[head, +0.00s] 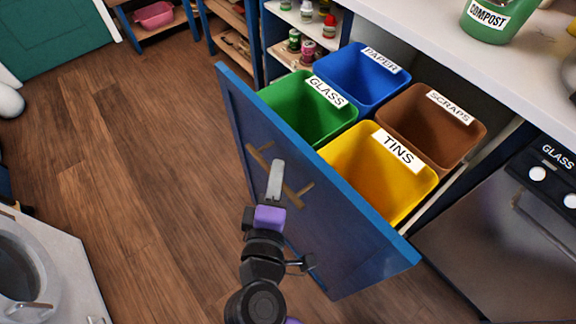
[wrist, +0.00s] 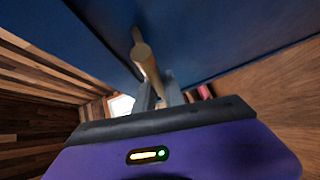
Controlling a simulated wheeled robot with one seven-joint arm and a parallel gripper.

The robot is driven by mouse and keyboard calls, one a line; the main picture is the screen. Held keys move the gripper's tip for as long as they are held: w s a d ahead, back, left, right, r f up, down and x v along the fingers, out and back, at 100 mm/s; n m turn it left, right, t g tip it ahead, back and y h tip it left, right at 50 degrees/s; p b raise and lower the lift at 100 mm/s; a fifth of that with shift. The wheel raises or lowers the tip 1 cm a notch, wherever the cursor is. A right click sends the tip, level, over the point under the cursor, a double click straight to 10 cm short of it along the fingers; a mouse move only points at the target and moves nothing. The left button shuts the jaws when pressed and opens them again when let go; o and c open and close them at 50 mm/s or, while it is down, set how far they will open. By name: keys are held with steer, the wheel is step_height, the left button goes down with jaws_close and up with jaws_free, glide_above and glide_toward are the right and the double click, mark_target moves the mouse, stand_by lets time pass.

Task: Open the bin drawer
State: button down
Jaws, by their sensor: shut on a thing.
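The bin drawer (head: 300,190) has a blue front and stands pulled out from under the counter. Inside it are a green GLASS bin (head: 290,105), a blue PAPER bin (head: 345,80), a brown SCRAPS bin (head: 415,120) and a yellow TINS bin (head: 365,180). A wooden bar handle (head: 293,196) is fixed across the drawer front. My gripper (head: 276,180) is at the handle and shut on it. In the wrist view, the handle (wrist: 147,62) runs down between the fingers (wrist: 158,92), close to the blue front. The far finger is partly hidden.
A green COMPOST tub (head: 495,15) stands on the pale counter (head: 430,30). A steel appliance (head: 510,230) with knobs is to the right of the drawer. Shelves (head: 235,45) stand behind. A round-doored white machine (head: 45,265) is at lower left. The wooden floor (head: 130,140) left of the drawer is clear.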

steer(key=shift+s+a, duration=0.1)
stand_by(0.3)
steer(key=c, duration=1.4)
jaws_free()
steer(key=shift+c, duration=0.2)
steer(key=s+a+r, duration=0.1)
steer(key=s, duration=0.6)
steer(key=shift+s, duration=0.3)
